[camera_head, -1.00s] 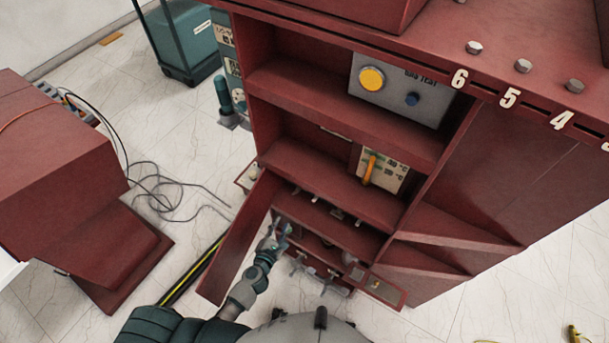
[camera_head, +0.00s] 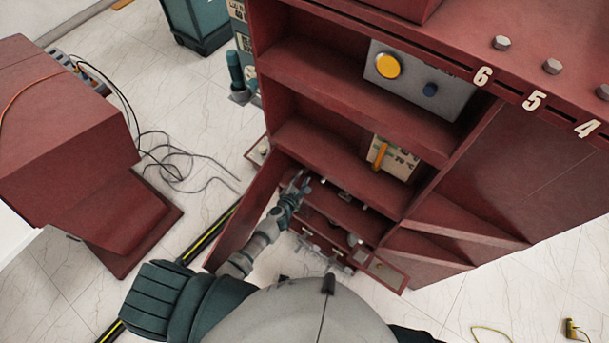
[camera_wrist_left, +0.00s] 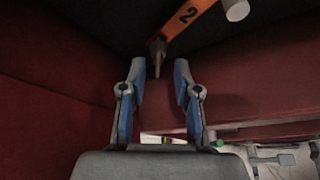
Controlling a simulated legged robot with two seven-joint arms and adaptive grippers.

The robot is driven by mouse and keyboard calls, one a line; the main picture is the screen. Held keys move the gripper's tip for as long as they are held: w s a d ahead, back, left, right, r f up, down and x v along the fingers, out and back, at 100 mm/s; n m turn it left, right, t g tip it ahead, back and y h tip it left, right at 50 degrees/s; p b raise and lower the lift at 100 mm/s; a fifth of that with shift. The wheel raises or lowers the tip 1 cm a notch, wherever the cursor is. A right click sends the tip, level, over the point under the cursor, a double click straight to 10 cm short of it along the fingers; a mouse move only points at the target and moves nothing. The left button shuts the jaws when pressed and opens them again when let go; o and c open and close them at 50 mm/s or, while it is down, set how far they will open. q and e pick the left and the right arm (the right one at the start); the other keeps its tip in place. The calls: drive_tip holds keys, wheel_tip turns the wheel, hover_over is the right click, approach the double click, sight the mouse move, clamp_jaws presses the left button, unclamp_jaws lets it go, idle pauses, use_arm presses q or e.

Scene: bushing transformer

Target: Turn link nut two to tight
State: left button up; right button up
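In the left wrist view, an orange link (camera_wrist_left: 195,15) marked "2" runs diagonally near the top. A small metal stud or nut (camera_wrist_left: 157,50) hangs at its lower left end; its exact shape is too dark to tell. My left gripper (camera_wrist_left: 160,75) is open, with its blue-padded fingers apart. The metal piece shows in line with the gap, just past the fingertips, and no contact is visible. In the head view my left gripper (camera_head: 299,183) reaches into a lower compartment of the red cabinet (camera_head: 340,147). The link cannot be made out there. My right gripper is out of view.
The open cabinet door (camera_head: 248,212) stands left of my left arm. A white cylinder (camera_wrist_left: 236,9) sits by the link's right end. Red walls and shelves enclose the gripper closely. Loose cables (camera_head: 180,165) lie on the floor at left.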

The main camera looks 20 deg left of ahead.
sight(306, 171)
use_arm(q)
drive_tip(key=shift+b+x, duration=0.3)
drive_tip(key=shift+x, duration=1.2)
drive_tip(key=shift+a, duration=0.15)
clamp_jaws()
drive_tip(key=shift+s, duration=0.1)
